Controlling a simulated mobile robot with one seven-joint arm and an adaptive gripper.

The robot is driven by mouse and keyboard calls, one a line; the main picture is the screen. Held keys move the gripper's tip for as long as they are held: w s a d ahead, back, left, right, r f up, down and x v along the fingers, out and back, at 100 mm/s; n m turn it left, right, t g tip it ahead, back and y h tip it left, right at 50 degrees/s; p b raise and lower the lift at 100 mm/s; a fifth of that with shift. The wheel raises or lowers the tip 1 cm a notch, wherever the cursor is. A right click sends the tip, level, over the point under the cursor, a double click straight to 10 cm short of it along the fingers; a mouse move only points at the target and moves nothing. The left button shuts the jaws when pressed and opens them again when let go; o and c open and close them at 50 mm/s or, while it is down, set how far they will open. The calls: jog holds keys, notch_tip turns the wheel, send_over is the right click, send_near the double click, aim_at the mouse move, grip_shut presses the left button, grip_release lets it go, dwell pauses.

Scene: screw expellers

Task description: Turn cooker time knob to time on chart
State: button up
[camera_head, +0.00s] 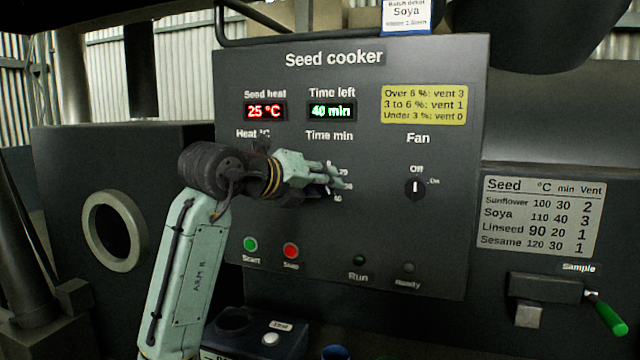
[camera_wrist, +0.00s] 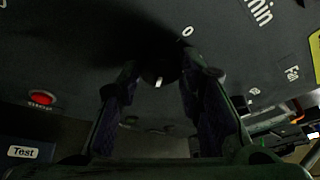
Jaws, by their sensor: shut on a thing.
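My gripper (camera_head: 330,182) is at the "Time min" dial on the Seed cooker panel (camera_head: 430,90). In the wrist view its two fingers (camera_wrist: 160,88) are shut on the dark time knob (camera_wrist: 158,82), whose white pointer mark shows between them. In the head view my gripper hides the knob, and only part of its scale shows. The "Time left" display (camera_head: 332,111) reads 40 min. The chart (camera_head: 541,217) at the right lists Sunflower 30, Soya 40, Linseed 90 °C and 20 min, Sesame 30. A ticket (camera_head: 406,16) on top reads Soya.
The seed heat display (camera_head: 265,111) reads 25 °C. My arm covers the heat knob's area. The fan knob (camera_head: 415,188) points to Off. Green start (camera_head: 250,244) and red stop (camera_head: 291,250) buttons sit below. A green-handled sample lever (camera_head: 605,314) sticks out lower right.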

dwell(0.3)
jog(key=o, duration=1.2)
jog(key=shift+c, duration=0.2)
jog(key=v, duration=1.2)
